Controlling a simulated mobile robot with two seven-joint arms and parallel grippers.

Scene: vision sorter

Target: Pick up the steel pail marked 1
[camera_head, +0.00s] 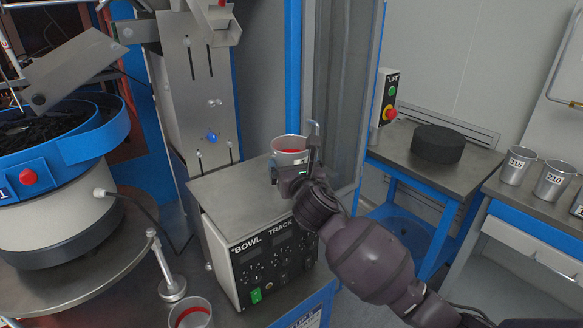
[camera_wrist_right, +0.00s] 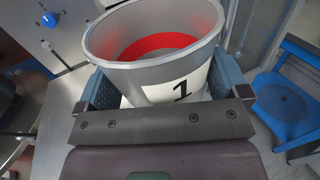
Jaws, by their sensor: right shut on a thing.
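The steel pail marked 1 (camera_head: 289,148) is in the head view above the right end of the bowl track box, with a red band inside. In the right wrist view the pail (camera_wrist_right: 150,62) fills the upper middle, its label "1" facing my wrist. My right gripper (camera_wrist_right: 160,88) has its blue-grey fingers on both sides of the pail and is shut on it. In the head view the right gripper (camera_head: 296,165) covers the pail's lower part, so I cannot tell whether the pail touches the box. My left gripper is not in view.
The bowl track box (camera_head: 255,200) has a clear metal top. Another pail with a red band (camera_head: 190,314) stands at the bottom edge. A black round block (camera_head: 437,144) lies on the blue-framed table. Pails marked 516 (camera_head: 516,166) and 210 (camera_head: 553,181) stand at the right.

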